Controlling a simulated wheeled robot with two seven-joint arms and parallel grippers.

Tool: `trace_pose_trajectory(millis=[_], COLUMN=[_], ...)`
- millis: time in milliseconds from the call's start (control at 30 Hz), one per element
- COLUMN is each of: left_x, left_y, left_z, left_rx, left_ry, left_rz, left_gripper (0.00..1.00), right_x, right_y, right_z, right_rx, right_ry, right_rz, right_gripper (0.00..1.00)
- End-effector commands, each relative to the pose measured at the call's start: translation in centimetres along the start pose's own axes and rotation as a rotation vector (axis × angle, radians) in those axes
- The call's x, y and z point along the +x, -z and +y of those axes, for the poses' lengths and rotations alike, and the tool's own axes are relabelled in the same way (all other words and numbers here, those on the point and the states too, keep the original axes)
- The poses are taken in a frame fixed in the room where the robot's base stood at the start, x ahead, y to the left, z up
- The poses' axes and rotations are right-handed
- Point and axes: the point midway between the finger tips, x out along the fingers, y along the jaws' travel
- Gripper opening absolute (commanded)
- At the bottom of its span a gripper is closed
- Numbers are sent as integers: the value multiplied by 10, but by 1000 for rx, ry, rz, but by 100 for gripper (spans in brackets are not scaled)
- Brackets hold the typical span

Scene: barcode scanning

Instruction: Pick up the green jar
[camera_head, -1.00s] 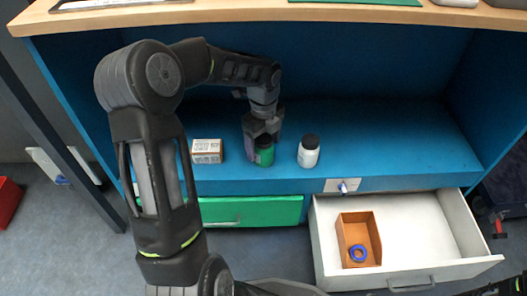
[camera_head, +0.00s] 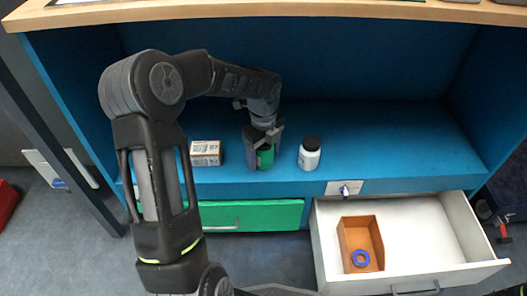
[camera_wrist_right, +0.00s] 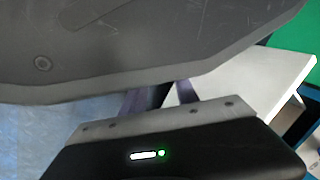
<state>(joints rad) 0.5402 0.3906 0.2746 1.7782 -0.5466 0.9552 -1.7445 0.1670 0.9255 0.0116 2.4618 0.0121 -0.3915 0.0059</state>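The green jar (camera_head: 265,158) stands on the blue shelf (camera_head: 400,150) between the fingers of my left gripper (camera_head: 264,150). The fingers come down from above on both sides of it and hide its dark cap. I cannot tell whether they press on it. My right gripper (camera_wrist_right: 160,98) shows only in part in the right wrist view, with its fingers mostly hidden behind a large grey body. I cannot tell its opening, and no held object shows there.
A small labelled box (camera_head: 206,153) stands left of the jar, and a white bottle with a black cap (camera_head: 309,155) stands close on its right. Below, an open white drawer (camera_head: 420,235) holds an orange-brown bin (camera_head: 350,237) with a blue ring (camera_head: 361,258). A wooden top (camera_head: 300,12) overhangs the shelf.

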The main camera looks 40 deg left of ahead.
Motion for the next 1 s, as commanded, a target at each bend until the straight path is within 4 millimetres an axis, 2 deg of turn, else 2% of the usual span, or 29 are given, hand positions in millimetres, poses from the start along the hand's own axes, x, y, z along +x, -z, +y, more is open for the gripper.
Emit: trace_pose_trajectory(millis=[67,767,1000], left_x=[0,0,0], left_y=[0,0,0], left_z=[0,0,0], left_rx=[0,0,0], left_ry=[0,0,1], left_rz=[0,0,0], left_gripper=[63,6,4], right_x=[0,0,0], right_y=[0,0,0], right_z=[0,0,0], right_rx=[0,0,0], right_ry=[0,0,0], right_rz=[0,0,0], right_gripper=[36,36,36])
